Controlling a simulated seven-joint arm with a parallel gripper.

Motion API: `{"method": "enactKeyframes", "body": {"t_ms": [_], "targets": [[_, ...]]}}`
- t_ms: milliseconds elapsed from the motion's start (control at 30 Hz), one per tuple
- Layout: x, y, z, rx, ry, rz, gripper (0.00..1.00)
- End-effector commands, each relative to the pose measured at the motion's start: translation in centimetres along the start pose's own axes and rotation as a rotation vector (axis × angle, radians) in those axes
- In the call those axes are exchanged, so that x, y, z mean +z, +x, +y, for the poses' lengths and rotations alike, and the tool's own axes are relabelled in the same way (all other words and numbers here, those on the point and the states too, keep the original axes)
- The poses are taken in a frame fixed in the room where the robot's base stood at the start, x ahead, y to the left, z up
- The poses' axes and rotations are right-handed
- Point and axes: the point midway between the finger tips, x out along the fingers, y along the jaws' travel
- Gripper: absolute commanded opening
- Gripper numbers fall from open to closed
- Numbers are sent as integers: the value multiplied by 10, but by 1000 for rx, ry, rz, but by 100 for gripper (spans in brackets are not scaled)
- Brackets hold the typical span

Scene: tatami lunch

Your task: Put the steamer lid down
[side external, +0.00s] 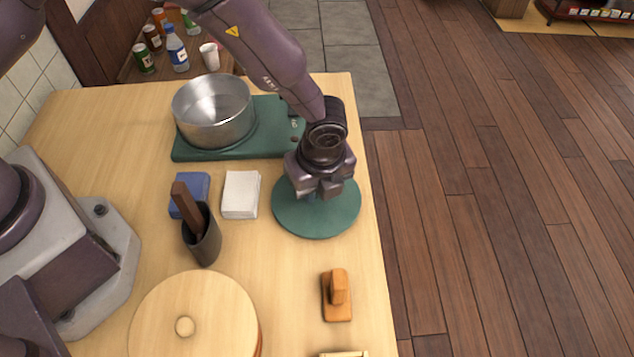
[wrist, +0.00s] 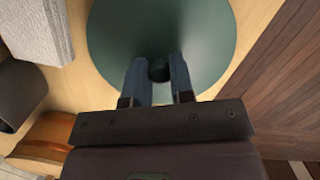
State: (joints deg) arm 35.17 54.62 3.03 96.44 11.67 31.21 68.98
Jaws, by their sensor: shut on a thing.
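A round pale wooden lid with a small knob, seemingly the steamer lid (side external: 222,312), sits at the lower left of the side view on a round base that barely shows. My gripper (side external: 320,190) is away from it, over a round dark green lid (side external: 316,224). In the wrist view, my gripper (wrist: 158,72) has its two fingers closed around that green lid's (wrist: 215,25) dark knob (wrist: 158,70). The green lid lies level near the table's right edge. I cannot tell whether it touches the table.
A metal pot (side external: 213,112) stands on a green cooker (side external: 190,153) at the back. White napkins (side external: 241,194), a blue pack (side external: 184,185) and a dark utensil cup (side external: 203,242) are to the left. A wooden block (side external: 337,296) is in front. The table (side external: 285,285) has bare room between cup and block.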

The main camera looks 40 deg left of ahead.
Motion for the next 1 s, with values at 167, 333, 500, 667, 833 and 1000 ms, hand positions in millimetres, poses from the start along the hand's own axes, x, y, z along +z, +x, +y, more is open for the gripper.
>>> {"method": "enactKeyframes", "body": {"t_ms": [167,333,500,667,833,1000], "targets": [[0,0,-1,-3,0,1,0],[-1,3,-1,-2,0,1,0],[-1,4,0,-2,0,1,48],[-1,3,0,-2,0,1,48],[0,-1,-1,-3,0,1,48],[-1,-27,-2,-7,-1,3,48]]}}
